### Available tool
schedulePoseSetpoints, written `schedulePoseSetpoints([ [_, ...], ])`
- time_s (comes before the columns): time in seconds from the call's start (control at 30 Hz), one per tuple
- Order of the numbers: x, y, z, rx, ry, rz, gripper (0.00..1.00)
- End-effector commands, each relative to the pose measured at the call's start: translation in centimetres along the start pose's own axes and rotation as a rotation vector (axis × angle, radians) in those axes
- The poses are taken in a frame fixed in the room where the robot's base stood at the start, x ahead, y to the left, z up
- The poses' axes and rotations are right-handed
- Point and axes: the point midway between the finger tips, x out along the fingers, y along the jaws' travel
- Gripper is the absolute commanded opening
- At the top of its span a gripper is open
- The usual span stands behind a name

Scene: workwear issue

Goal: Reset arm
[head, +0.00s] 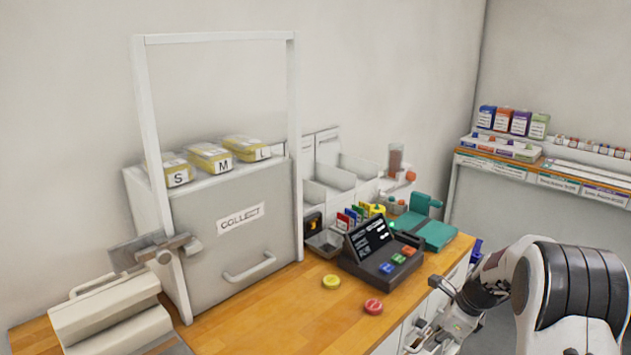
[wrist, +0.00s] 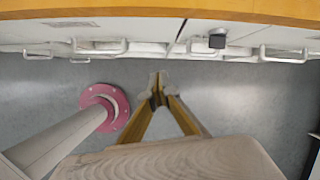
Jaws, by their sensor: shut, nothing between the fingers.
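My gripper (wrist: 158,88) shows in the wrist view with its two fingers drawn together at the tips. Nothing is held between them. It hangs over open grey floor, in front of the drawer fronts (wrist: 115,35) under the counter. In the head view my arm is at the lower right, beside the counter's front edge. The fingertips are hard to make out there.
The wooden counter (head: 240,325) carries a grey COLLECT cabinet (head: 207,232), a dark keypad terminal (head: 378,262), a yellow disc (head: 331,282) and a red disc (head: 373,306). Drawer handles (wrist: 285,55) jut out near my gripper. A stocked shelf (head: 540,172) stands at the right.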

Motion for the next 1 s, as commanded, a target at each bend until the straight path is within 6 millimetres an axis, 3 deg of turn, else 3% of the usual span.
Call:
schedulePoseSetpoints([
  [0.13, 0.9, 2.3, -1.3, -0.172, 0.026, 0.056, 0.0],
  [0.27, 0.3, 4.5, -2.1, -0.337, 0.043, 0.095, 0.0],
  [0.6, -4.5, 10.2, -2.0, -0.795, 0.074, 0.159, 0.0],
  [1.0, -10.3, 16.1, -1.2, -1.213, 0.106, 0.189, 0.0],
])
